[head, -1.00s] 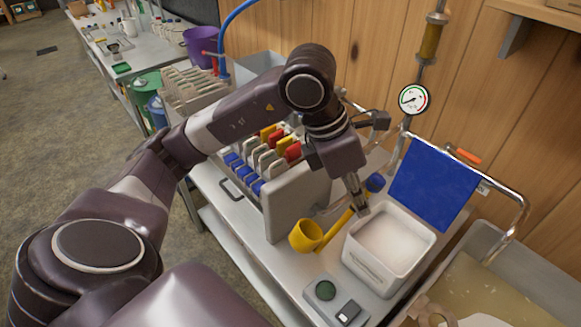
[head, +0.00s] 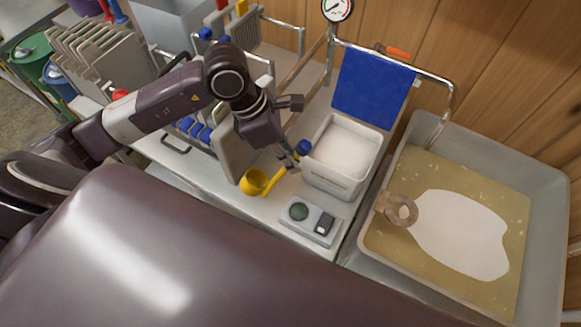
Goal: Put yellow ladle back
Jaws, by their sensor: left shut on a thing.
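The yellow ladle (head: 254,182) is at the front of the grey metal table, its bowl toward the left and its handle slanting up to the right. My left gripper (head: 291,164) is shut on the ladle's handle, left of a white tub. A blue end (head: 303,147) shows just beyond the fingers, at the tub's edge. I cannot tell whether the bowl touches the tabletop. My right gripper is not in view.
The white tub (head: 335,178) holds pale contents. A small grey device (head: 312,222) lies in front. A large pan (head: 545,200) with amber and white contents and a tan ring-shaped thing (head: 401,210) stands at right. A blue cloth (head: 371,85) hangs on a rail behind.

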